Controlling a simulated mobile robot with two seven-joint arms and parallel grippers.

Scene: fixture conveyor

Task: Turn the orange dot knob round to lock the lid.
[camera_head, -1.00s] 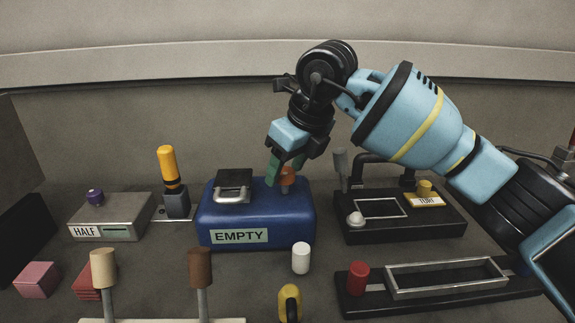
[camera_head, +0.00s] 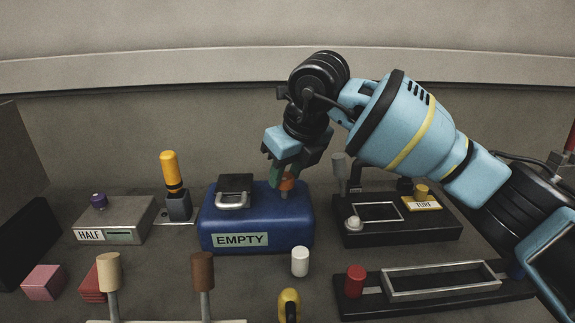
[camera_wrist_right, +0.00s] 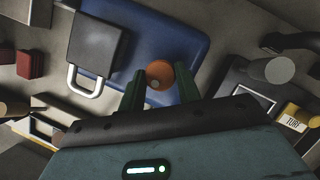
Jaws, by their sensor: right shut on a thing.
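The orange knob (camera_head: 287,184) stands on the right part of the top of the blue box (camera_head: 225,226), which has an "EMPTY" label. The knob also shows in the right wrist view (camera_wrist_right: 159,74), with a small pale dot on it. My right gripper (camera_head: 280,180) comes down over the box, with its green fingers shut on the orange knob. In the right wrist view, the fingers stand on either side of the knob. My left gripper is not in view.
A grey "HALF" box (camera_head: 125,232) with a purple knob and a yellow-handled lever (camera_head: 170,172) stand left. A white peg (camera_head: 300,261), a red peg (camera_head: 355,279) and pink blocks (camera_head: 43,281) are in front.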

